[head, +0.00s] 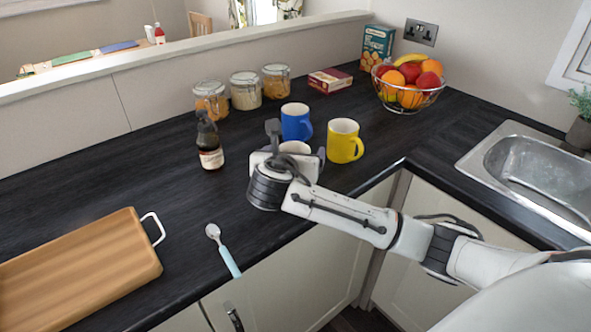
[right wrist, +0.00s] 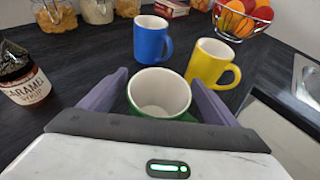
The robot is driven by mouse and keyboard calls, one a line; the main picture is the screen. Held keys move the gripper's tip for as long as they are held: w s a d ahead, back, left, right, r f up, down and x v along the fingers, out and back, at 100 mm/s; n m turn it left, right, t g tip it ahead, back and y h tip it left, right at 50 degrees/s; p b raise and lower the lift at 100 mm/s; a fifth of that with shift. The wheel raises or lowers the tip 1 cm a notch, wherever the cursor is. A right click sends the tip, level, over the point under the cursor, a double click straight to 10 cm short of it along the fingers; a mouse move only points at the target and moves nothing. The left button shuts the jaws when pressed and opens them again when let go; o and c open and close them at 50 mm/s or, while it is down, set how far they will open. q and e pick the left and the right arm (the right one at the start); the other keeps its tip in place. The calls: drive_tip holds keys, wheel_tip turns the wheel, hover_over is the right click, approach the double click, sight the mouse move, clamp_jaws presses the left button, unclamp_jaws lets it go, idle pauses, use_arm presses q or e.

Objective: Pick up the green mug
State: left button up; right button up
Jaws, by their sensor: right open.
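The green mug (right wrist: 158,92) stands upright on the dark worktop, its pale inside facing up and a strip of green showing low on its near side in the right wrist view. In the head view only its light rim and inside (head: 295,147) show behind my right gripper (head: 296,143). In the right wrist view my right gripper (right wrist: 158,80) is open, with one finger on each side of the mug. I cannot tell whether either finger touches it. Its handle is hidden. My left gripper is not in view.
A blue mug (head: 296,121) stands just behind, and a yellow mug (head: 344,141) close on the right. A syrup bottle (head: 209,145) stands to the left. A spoon (head: 224,252) and wooden board (head: 85,268) lie nearer the front edge. A fruit bowl (head: 407,102) is farther back.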

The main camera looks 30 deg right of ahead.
drive_tip(key=shift+w+d+f, duration=0.2)
drive_tip(key=shift+w+d, duration=0.2)
drive_tip(key=c, duration=1.4)
drive_tip(key=shift+o, duration=0.2)
drive_tip(key=shift+r, duration=0.15)
